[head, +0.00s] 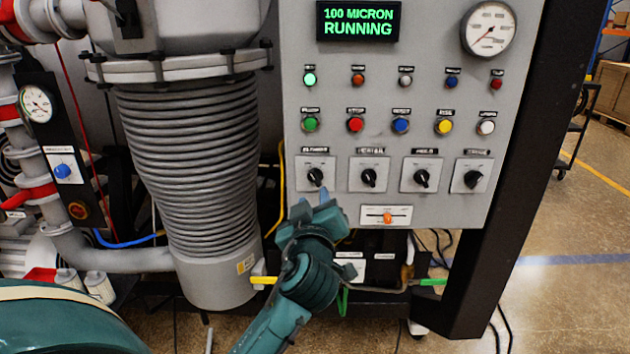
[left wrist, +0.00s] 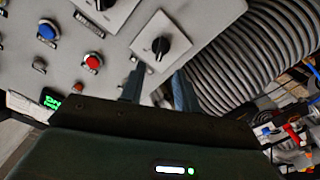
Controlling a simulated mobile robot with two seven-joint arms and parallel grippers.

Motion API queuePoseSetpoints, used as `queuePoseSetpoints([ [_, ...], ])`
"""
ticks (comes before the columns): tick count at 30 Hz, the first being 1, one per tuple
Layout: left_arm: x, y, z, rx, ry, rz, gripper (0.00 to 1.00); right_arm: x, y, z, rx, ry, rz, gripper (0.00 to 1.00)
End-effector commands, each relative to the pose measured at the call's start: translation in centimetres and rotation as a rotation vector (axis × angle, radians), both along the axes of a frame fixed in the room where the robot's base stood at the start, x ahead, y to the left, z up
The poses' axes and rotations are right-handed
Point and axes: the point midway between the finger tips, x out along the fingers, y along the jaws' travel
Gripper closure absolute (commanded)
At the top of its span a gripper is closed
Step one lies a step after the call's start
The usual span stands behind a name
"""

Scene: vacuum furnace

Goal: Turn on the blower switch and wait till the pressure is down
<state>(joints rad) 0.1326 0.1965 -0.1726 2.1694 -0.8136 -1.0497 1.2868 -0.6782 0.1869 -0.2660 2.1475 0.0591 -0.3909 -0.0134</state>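The blower switch (head: 315,177) is the leftmost of the black rotary knobs on the grey control panel; its label is blurred. The same knob shows in the left wrist view (left wrist: 161,46), on its square white plate. My left gripper (head: 310,203) is just below this knob in the head view. In the left wrist view its two fingers (left wrist: 158,88) are apart, with the knob beyond the gap between them and nothing held. The green display (head: 358,21) reads "100 MICRON RUNNING". A round dial gauge (head: 488,29) sits at the panel's upper right. My right gripper is not in view.
More rotary knobs (head: 369,177) stand to the right, below rows of coloured lamps and buttons (head: 355,124). An orange slider (head: 387,217) is low on the panel. The ribbed grey bellows (head: 190,165) stands close to the left. Open floor (head: 570,290) lies to the right.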

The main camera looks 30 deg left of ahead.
Motion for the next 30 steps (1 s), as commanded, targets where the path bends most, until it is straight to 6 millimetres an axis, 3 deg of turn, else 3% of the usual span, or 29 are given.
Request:
queuePoseSetpoints([
  [6, 3.9, 2.4, 0.2, 0.004, 0.001, 0.001, 0.68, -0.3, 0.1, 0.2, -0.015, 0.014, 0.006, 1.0],
  [12, 6.0, 3.6, 0.1, 0.002, 0.001, -0.001, 0.68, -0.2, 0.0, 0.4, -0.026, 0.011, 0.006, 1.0],
  [24, 6.5, 4.0, -0.1, 0.0, 0.002, -0.002, 0.68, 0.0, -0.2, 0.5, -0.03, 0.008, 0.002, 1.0],
  [30, 6.5, 4.0, -0.1, 0.0, 0.002, -0.002, 0.85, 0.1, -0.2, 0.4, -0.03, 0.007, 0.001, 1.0],
])
